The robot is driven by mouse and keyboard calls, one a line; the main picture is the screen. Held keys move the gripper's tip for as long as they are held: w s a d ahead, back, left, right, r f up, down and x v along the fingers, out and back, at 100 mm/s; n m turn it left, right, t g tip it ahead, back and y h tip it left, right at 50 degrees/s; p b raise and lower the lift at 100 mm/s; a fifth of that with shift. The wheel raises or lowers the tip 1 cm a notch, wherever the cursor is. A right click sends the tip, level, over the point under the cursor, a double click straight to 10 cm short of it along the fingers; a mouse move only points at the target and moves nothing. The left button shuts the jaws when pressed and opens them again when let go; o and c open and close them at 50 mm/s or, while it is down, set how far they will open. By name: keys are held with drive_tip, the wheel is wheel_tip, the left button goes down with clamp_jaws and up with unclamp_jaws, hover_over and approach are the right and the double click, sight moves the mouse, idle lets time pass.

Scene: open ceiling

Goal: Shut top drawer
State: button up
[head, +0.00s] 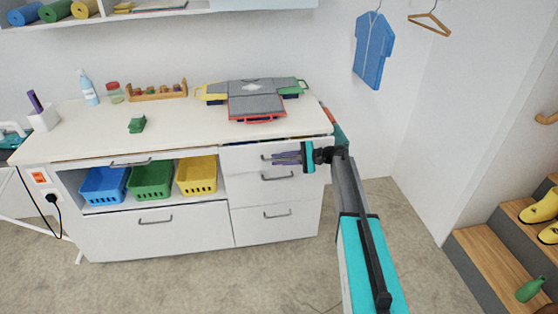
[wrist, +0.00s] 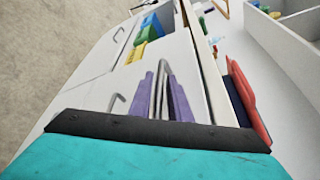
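The top drawer (head: 240,157) is in the right-hand column of the white cabinet. It stands a little open, with a narrow dark gap showing under the countertop. My gripper (head: 274,158) is in front of it, with its purple fingers at the drawer's grey handle. In the wrist view the fingers (wrist: 166,84) lie close on both sides of the grey handle (wrist: 167,76) and look shut on it. The fingers hide part of the handle in the head view.
Below are two more drawers, the middle one (head: 250,182) and the bottom one (head: 250,220), both looking shut. Blue, green and yellow baskets (head: 197,176) stand in the open shelf at left. Steps (head: 490,255) rise at right.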

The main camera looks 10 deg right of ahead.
drive_tip(key=b+v, duration=0.3)
drive_tip(key=v, duration=1)
drive_tip(key=shift+d, duration=0.15)
drive_tip(key=shift+s+r, duration=0.1)
clamp_jaws()
drive_tip(key=s+a+f+g+h, duration=0.2)
drive_tip(key=s+a+f, duration=0.35)
drive_tip(key=f, duration=0.35)
drive_tip(key=s+a+f+g+h, duration=0.1)
drive_tip(key=s+a+f, duration=0.4)
drive_tip(key=s+f, duration=0.3)
drive_tip(key=s+a+f+n+g+h, duration=0.2)
drive_tip(key=s+a+f, duration=0.1)
drive_tip(key=s+f, duration=0.6)
drive_tip(key=s+a+f+n+g+h, duration=0.2)
drive_tip(key=s+a+f+h, duration=0.1)
drive_tip(key=s+f, duration=0.55)
drive_tip(key=s+d+f+n+g+h, duration=0.1)
drive_tip(key=s+n+h, duration=0.1)
drive_tip(key=s, duration=0.7)
drive_tip(key=s+d+f+n+g+h, duration=0.1)
drive_tip(key=s+f+n+h, duration=0.1)
drive_tip(key=s, duration=0.7)
drive_tip(key=s+d+f+n+g+h, duration=0.1)
drive_tip(key=s+d+f+n+h, duration=0.1)
drive_tip(key=s, duration=0.7)
drive_tip(key=shift+s+f+h, duration=0.15)
drive_tip(key=shift+s+h, duration=0.1)
drive_tip(key=shift+h, duration=0.15)
drive_tip(key=shift+d, duration=0.1)
